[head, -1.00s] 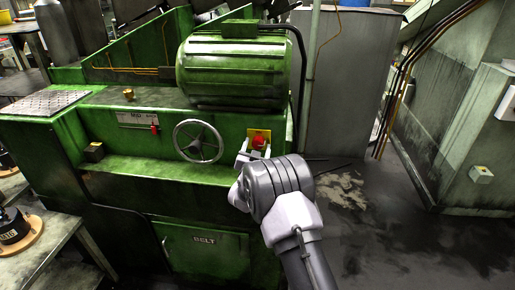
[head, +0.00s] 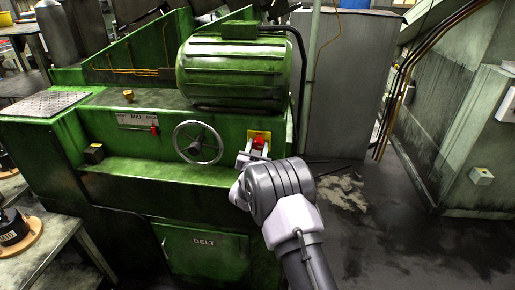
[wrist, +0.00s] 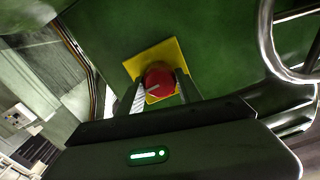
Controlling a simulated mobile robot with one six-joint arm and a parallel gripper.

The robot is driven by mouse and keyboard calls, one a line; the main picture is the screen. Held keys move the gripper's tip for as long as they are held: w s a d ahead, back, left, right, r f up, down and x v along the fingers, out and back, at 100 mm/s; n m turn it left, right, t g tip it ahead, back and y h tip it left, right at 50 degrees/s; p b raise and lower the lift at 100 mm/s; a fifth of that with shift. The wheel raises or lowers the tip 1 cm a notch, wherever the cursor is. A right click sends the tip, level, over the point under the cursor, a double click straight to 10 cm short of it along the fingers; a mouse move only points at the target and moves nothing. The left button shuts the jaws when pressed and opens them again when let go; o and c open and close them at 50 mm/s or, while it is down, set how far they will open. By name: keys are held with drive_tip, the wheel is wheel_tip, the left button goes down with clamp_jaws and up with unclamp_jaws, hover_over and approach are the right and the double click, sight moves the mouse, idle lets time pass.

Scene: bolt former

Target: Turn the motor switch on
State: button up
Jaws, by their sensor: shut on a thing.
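The motor switch is a red round knob (head: 258,143) on a yellow plate (head: 266,135), on the green machine's front below the right end of the big green motor. In the wrist view the red knob (wrist: 158,77) has a pale line on its face and sits in front of the tilted yellow plate (wrist: 170,52). My gripper (wrist: 160,84) is shut on the knob, one finger at each side. In the head view my gripper (head: 252,155) reaches the switch from below, and my wrist covers part of the area beneath.
A spoked handwheel (head: 198,142) is close on the left of the switch and also shows at right in the wrist view (wrist: 292,40). A small red lever (head: 155,129) is further left. A grey cabinet (head: 345,85) stands behind at right. The floor at right is open.

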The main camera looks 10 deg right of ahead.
drive_tip(key=n+b, duration=0.1)
drive_tip(key=n, duration=0.2)
drive_tip(key=shift+n, duration=0.4)
drive_tip(key=n+b, duration=0.1)
drive_tip(key=n, duration=0.3)
drive_tip(key=shift+n, duration=0.3)
drive_tip(key=n, duration=0.4)
drive_tip(key=shift+p, duration=0.4)
drive_tip(key=shift+n+p, duration=0.5)
drive_tip(key=shift+n, duration=1.9)
drive_tip(key=o, duration=1.4)
drive_tip(key=shift+c, duration=0.2)
drive_tip(key=shift+a, duration=0.1)
drive_tip(key=p+v, duration=0.2)
drive_tip(key=v, duration=1.5)
drive_tip(key=shift+s+p, duration=0.2)
drive_tip(key=shift+p, duration=0.2)
